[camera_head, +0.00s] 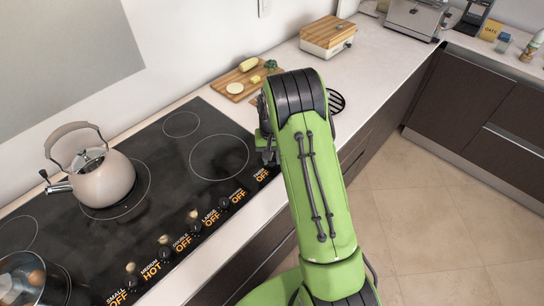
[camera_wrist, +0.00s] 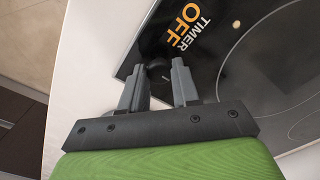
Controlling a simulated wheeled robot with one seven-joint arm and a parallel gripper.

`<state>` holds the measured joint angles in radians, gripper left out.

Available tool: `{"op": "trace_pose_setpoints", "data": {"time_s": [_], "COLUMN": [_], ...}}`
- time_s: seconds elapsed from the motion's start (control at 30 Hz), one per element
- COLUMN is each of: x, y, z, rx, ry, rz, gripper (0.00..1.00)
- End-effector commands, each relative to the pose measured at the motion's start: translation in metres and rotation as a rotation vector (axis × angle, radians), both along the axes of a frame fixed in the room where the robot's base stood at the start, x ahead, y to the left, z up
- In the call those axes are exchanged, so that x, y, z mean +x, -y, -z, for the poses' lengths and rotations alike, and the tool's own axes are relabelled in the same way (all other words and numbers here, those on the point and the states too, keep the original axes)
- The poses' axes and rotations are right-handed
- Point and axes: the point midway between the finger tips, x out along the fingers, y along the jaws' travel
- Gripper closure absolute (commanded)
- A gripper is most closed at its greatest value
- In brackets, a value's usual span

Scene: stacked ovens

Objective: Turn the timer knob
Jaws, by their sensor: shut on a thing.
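The timer knob (camera_wrist: 158,73) is a small dark knob at the edge of the black cooktop, beside the orange "OFF" under the white "TIMER" label (camera_wrist: 190,32). My gripper (camera_wrist: 159,66) has its two grey fingers on either side of the knob and is shut on it. In the head view my gripper (camera_head: 268,152) is at the right end of the cooktop's row of knobs, and the knob is hidden behind it. The timer label (camera_head: 262,173) reads OFF there too.
Other burner knobs run along the cooktop (camera_head: 160,215) front edge; the medium one reads HOT (camera_head: 151,270). A kettle (camera_head: 105,180) stands on a left burner, a pot (camera_head: 35,280) at lower left. A cutting board (camera_head: 245,80) with food lies behind my gripper.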

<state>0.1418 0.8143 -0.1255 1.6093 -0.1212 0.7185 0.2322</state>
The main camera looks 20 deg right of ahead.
Motion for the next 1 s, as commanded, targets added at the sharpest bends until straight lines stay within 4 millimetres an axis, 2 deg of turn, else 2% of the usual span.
{"op": "trace_pose_setpoints", "data": {"time_s": [0.13, 0.17, 0.3, 0.57, 0.67, 0.77, 1.0], "x": [0.001, 0.001, 0.001, 0.000, 0.001, 0.001, 0.001], "y": [0.000, 0.000, 0.000, 0.000, 0.000, 0.000, 0.000], "z": [-0.001, -0.001, -0.001, -0.001, -0.010, -0.033, -0.102], "rx": [0.000, 0.000, 0.000, 0.000, 0.000, -0.001, 0.000], "ry": [0.003, 0.003, 0.002, 0.001, 0.003, 0.007, 0.006], "rz": [-0.002, -0.002, -0.001, 0.000, 0.001, 0.001, 0.001], "gripper": [1.00, 0.65, 0.44, 0.44, 0.44, 0.44, 0.44]}}
